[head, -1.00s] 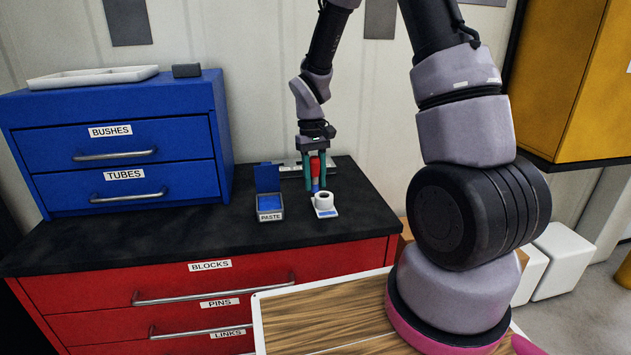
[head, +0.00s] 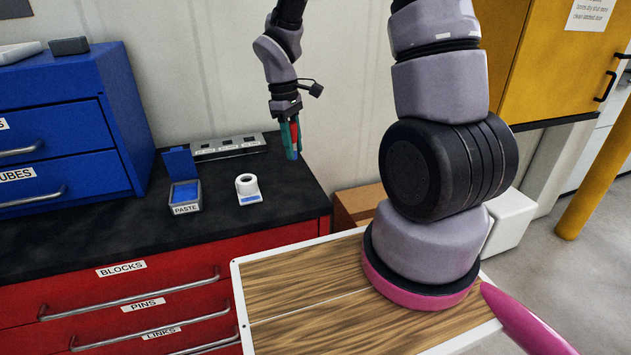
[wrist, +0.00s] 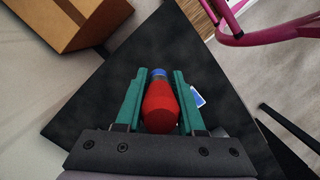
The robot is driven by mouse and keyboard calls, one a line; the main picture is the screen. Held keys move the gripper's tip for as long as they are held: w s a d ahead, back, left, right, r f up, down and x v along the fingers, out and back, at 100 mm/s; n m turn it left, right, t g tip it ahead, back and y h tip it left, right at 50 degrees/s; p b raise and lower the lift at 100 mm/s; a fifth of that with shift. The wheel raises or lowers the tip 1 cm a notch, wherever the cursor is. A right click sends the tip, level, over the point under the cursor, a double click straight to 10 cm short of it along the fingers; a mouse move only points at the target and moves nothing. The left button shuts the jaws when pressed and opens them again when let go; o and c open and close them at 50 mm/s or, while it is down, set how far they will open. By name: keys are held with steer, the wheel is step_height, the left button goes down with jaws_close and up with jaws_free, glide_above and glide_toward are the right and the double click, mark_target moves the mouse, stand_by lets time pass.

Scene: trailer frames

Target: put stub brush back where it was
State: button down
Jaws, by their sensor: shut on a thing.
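My gripper (head: 292,153) is shut on the stub brush and holds it above the right end of the black counter top, right of the slotted metal rack. The stub brush (wrist: 160,106) has a bulbous red handle and a blue end. In the wrist view it lies between the two teal fingers, its blue end towards the fingertips. In the head view only a sliver of its red handle (head: 295,132) shows, with the fingers hiding most of it.
The slotted rack (head: 229,147) lies along the counter's back. An open PASTE box (head: 185,197) and a white ring-shaped holder (head: 248,187) with a blue label stand in front. A blue drawer cabinet (head: 62,130) is at left. A cardboard box (wrist: 66,22) is beyond the counter edge.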

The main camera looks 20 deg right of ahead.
glide_above(300, 190)
step_height(300, 190, down, 5)
steer(key=shift+w+a+f, duration=0.15)
steer(key=shift+f, duration=2.25)
steer(key=shift+f, duration=0.15)
steer(key=c, duration=0.5)
jaws_free()
